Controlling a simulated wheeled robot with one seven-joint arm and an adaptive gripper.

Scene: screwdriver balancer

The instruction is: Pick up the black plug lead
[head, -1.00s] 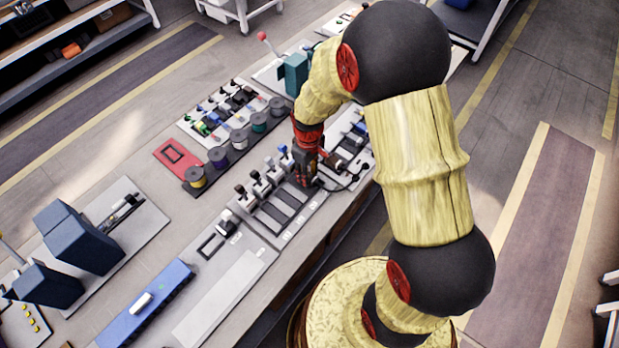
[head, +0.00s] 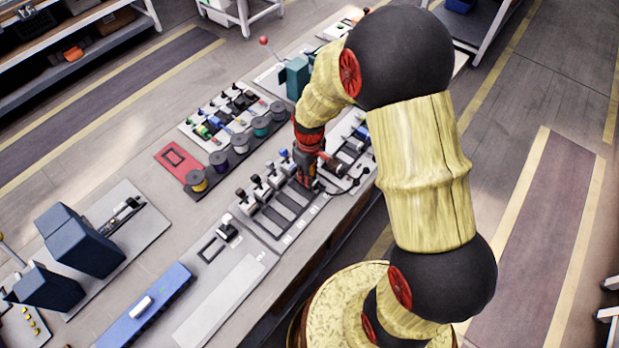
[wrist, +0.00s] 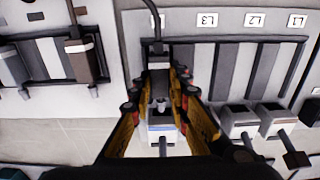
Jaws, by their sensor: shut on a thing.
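My gripper (head: 307,182) is down at the row of labelled slots in the head view. In the wrist view my gripper (wrist: 160,95) has its fingers on either side of a dark plug body, shut on it. A black cable (wrist: 151,30) runs from this plug towards the top of the picture, so it appears to be the black plug lead. The fingers hide much of the plug's sides. Whether it is clear of the surface below cannot be told. A white and blue block (wrist: 161,132) shows just below the plug between the fingers.
Slots labelled L1 (wrist: 297,20), L2 and L3 lie to the right in the wrist view, with white lever blocks (wrist: 240,122) below them. A brown plug (wrist: 82,60) stands at the left. Several spools (head: 240,142) and a red plate (head: 178,158) lie nearby on the bench.

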